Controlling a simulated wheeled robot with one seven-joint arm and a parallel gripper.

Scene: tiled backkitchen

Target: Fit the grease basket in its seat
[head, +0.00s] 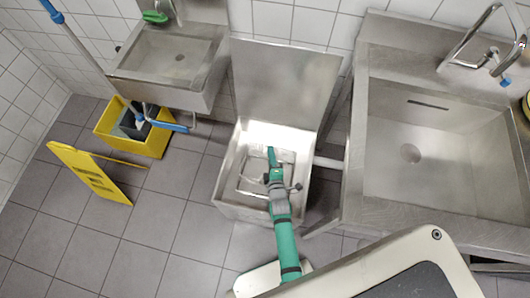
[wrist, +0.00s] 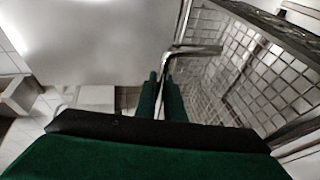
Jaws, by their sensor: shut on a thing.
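An open steel box (head: 228,207) stands on the floor between two sinks, its lid (head: 285,80) raised against the wall. My gripper (head: 272,153) reaches down over the box's opening. In the wrist view its green fingers (wrist: 166,88) are shut on a bent metal bar, the handle (wrist: 197,49) of the grease basket. The basket's wire-mesh wall (wrist: 222,72) hangs to the right of the fingers in that view. In the head view my arm partly hides the basket and the box's inside. I cannot tell whether the basket touches its seat.
A large steel sink (head: 440,150) stands close on the right, and a small hand basin (head: 165,65) on the upper left. A yellow bucket (head: 150,140) and a yellow floor sign (head: 90,172) stand on the left. The tiled floor (head: 150,230) at the lower left is clear.

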